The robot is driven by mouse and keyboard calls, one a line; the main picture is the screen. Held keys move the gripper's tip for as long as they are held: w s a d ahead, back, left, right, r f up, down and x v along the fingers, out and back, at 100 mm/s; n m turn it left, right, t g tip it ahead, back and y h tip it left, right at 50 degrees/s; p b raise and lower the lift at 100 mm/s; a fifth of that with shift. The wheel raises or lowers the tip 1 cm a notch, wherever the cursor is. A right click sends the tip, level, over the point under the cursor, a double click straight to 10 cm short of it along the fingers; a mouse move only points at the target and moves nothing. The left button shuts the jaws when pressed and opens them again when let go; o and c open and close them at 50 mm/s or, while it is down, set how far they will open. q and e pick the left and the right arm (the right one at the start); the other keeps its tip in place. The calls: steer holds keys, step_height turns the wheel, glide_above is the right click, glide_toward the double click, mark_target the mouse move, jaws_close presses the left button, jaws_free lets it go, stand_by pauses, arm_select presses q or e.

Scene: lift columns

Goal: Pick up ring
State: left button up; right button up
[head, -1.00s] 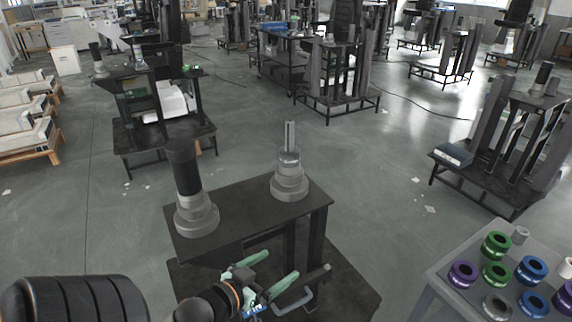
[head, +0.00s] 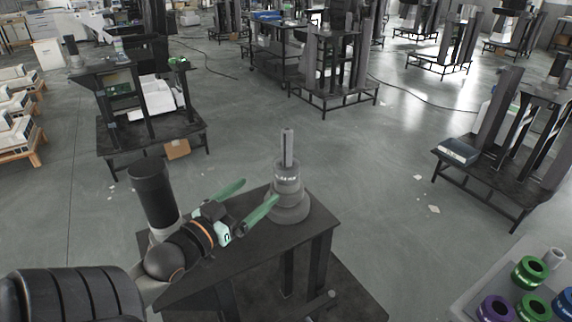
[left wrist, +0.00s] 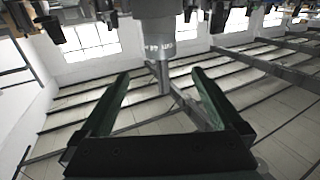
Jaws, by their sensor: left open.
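A grey stepped stack of rings (head: 289,190) sits around an upright post (head: 287,148) on the black table (head: 272,245). The upper, narrower ring (head: 287,173) carries pale lettering. In the left wrist view, where the scene appears upside down, the lettered grey ring (left wrist: 160,47) shows between and beyond the fingertips. My left gripper (head: 260,191) is open, with pale green fingers pointing at the stack. One fingertip overlaps the stack's left side in the head view; I cannot tell whether it touches. The open left jaws (left wrist: 160,76) hold nothing. My right gripper is not in view.
A black cylinder (head: 154,190) stands at the table's left, partly behind my left arm. A grey table at bottom right carries green (head: 530,272), purple (head: 496,309) and blue rings. A dark workstation (head: 480,150) stands at right. Floor beyond the table is mostly clear.

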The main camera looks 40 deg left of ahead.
mark_target(279, 169)
arm_select(q)
steer(key=w, duration=0.7)
steer(key=shift+a+r+p, duration=0.1)
steer(key=shift+a+p, duration=0.2)
steer(key=shift+a, duration=0.05)
steer(key=w, duration=0.3)
steer(key=shift+w+a+r, duration=0.2)
steer(key=shift+w+a, duration=0.15)
steer(key=shift+w, duration=0.05)
steer(key=shift+w+f+p, duration=0.1)
steer(key=shift+w+p, duration=0.2)
steer(key=shift+w, duration=0.35)
jaws_close()
